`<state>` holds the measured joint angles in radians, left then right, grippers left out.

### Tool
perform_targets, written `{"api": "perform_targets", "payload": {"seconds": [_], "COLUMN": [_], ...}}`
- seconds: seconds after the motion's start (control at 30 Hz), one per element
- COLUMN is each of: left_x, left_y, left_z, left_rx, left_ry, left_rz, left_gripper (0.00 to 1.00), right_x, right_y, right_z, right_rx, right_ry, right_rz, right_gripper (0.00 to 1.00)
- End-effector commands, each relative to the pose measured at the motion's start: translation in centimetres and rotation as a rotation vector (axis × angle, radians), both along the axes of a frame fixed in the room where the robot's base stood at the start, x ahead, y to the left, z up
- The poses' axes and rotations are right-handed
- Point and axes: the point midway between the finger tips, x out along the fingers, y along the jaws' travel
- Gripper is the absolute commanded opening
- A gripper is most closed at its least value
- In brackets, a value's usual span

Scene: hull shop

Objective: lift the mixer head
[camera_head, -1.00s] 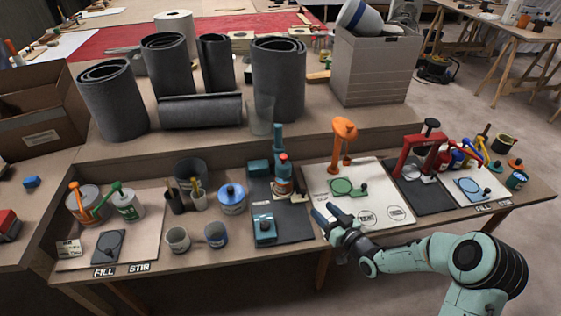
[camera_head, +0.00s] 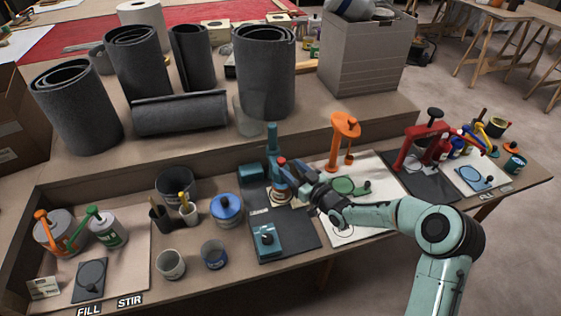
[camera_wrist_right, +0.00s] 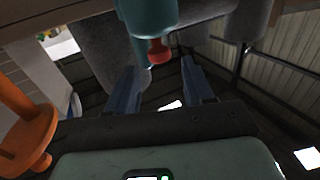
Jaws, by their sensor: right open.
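The mixer is a teal stand with an upright column (camera_head: 271,140) on a dark mat. Its mixer head (camera_head: 279,177) has a small red knob (camera_head: 281,161) and sits low over a can (camera_head: 281,197), which is partly hidden. In the right wrist view the teal head (camera_wrist_right: 150,14) and red knob (camera_wrist_right: 158,50) show at the top middle. My right gripper (camera_head: 294,174) is at the right side of the head. Its two fingers (camera_wrist_right: 160,88) are apart, with nothing clearly between them; the knob appears just above the gap. Touching cannot be told. My left gripper is out of view.
A teal box (camera_head: 266,240) stands in front of the mixer. A blue-lidded can (camera_head: 226,208) and several cups are left of it. An orange stand (camera_head: 343,140) and a red press (camera_head: 421,145) are to the right. Grey rolls (camera_head: 265,75) stand behind on a raised shelf.

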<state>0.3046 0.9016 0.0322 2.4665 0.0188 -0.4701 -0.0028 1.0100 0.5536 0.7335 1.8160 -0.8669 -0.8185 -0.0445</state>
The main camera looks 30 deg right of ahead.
Motion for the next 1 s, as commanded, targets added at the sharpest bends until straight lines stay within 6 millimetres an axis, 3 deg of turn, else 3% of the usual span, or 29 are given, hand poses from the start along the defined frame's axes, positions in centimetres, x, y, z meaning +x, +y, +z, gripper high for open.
{"api": "perform_targets", "payload": {"seconds": [0.1,0.3,0.7,0.73,0.87,1.0], "left_x": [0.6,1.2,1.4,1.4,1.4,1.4], "left_y": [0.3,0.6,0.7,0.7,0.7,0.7], "left_z": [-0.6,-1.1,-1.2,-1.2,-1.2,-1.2], "left_rx": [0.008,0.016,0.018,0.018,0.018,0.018], "left_ry": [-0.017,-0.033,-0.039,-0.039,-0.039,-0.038], "left_rz": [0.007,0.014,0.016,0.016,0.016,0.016], "left_gripper": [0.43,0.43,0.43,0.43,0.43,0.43], "right_x": [2.4,4.9,5.6,5.6,5.6,5.6], "right_y": [0.5,0.8,0.9,0.9,0.9,0.9], "right_z": [-0.1,-0.1,0.0,0.0,0.0,0.1], "right_rx": [0.003,0.002,0.001,0.001,0.001,0.0], "right_ry": [-0.002,-0.001,0.001,0.001,0.001,-0.001], "right_rz": [0.001,0.001,0.0,0.0,0.0,0.0], "right_gripper": [0.52,0.52,0.52,0.46,0.03,0.0]}}
